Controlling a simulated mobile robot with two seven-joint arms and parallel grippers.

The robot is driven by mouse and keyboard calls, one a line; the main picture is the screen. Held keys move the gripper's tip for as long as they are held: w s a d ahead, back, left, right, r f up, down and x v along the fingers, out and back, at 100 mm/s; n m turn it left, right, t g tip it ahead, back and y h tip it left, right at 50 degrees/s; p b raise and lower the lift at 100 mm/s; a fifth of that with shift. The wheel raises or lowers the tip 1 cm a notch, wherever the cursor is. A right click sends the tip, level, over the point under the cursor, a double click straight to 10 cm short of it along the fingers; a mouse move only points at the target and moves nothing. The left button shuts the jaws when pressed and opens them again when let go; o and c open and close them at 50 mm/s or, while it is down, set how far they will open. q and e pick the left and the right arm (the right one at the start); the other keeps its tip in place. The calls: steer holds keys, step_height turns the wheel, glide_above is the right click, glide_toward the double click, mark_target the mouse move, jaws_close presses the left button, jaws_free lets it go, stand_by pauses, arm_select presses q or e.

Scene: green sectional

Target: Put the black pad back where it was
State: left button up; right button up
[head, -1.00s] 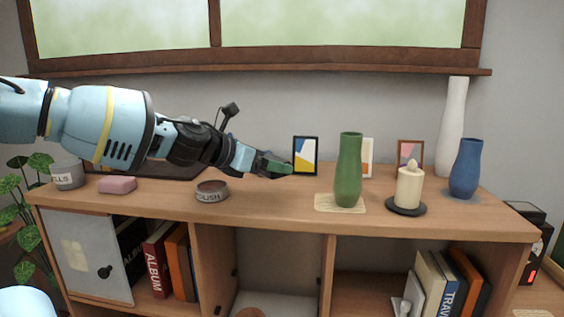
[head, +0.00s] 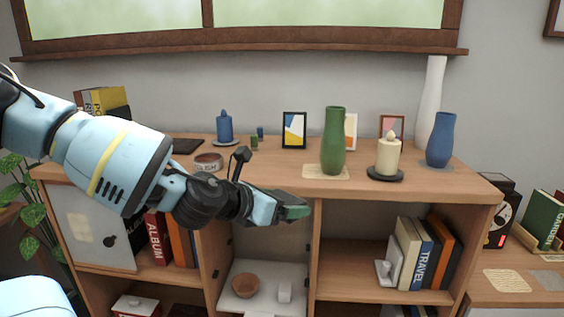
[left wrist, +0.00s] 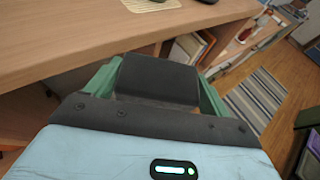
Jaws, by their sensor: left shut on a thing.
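The black pad (left wrist: 158,80) is a flat, dark, roughly square piece in the left wrist view. It sits between the two green fingers of my left gripper (left wrist: 155,90), which is shut on it. In the head view my left gripper (head: 292,209) is in front of the cabinet, near the front edge of its top. The pad cannot be made out clearly there. My right gripper is not in view.
The cabinet top (head: 250,178) holds a green vase (head: 333,142) on a woven mat, a candle (head: 388,155) on a dark round base, a blue vase (head: 440,140) and a tin (head: 208,163). Open compartments below hold books and a bowl (head: 245,286).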

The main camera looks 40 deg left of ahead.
arm_select(q)
steer(key=s+d+f+n+y, duration=0.1)
steer(key=s+d+f, duration=0.2)
steer(key=d+f, duration=0.45)
steer(key=s+d+f+n+y, duration=0.1)
steer(key=s+d+f, duration=0.1)
steer(key=d+f, duration=0.5)
steer(key=w+a+r+n+y, duration=0.15)
steer(key=a+r, duration=0.25)
steer(key=a, duration=0.8)
steer(key=s+a+n+g+y, duration=0.1)
steer(key=s+a+n+y, duration=0.3)
steer(key=a, duration=1.1)
steer(key=shift+s+f+y, duration=0.35)
steer(key=shift+s+f, duration=0.05)
steer(key=shift+s, duration=0.65)
steer(key=shift+s+a+f, duration=0.1)
steer(key=shift+s+f, duration=0.2)
steer(key=shift+f, duration=0.15)
steer(key=shift+s+f, duration=0.1)
steer(key=shift+f, duration=0.1)
steer(key=shift+f, duration=0.1)
